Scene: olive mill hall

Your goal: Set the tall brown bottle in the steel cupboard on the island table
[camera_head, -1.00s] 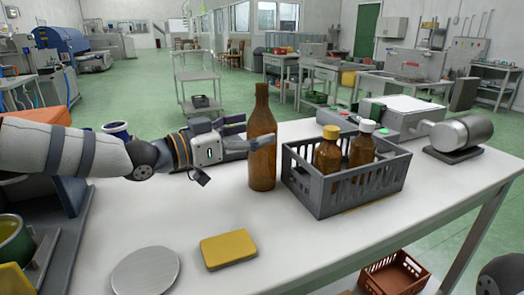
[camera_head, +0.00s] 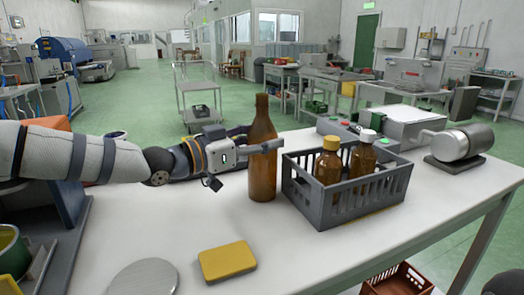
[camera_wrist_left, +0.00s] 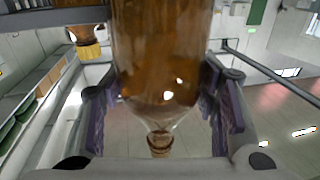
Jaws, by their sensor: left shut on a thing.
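The tall brown bottle (camera_head: 262,172) stands upright at the middle of the white table (camera_head: 150,220), left of a grey crate. My left gripper (camera_head: 258,140) is shut on its body, reaching in from the left. In the left wrist view the bottle (camera_wrist_left: 163,60) fills the space between the two fingers, its neck toward the lower edge of the picture. I cannot tell whether its base touches the table or is just clear of it. I cannot make out a steel cupboard in these views. My right gripper is out of view.
The grey crate (camera_head: 350,205) close to the right holds two smaller brown bottles, one yellow-capped (camera_head: 328,165), one white-capped (camera_head: 362,158). A yellow sponge-like block (camera_head: 227,261) and a round grey disc (camera_head: 146,278) lie in front. A steel cart (camera_head: 196,95) stands behind.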

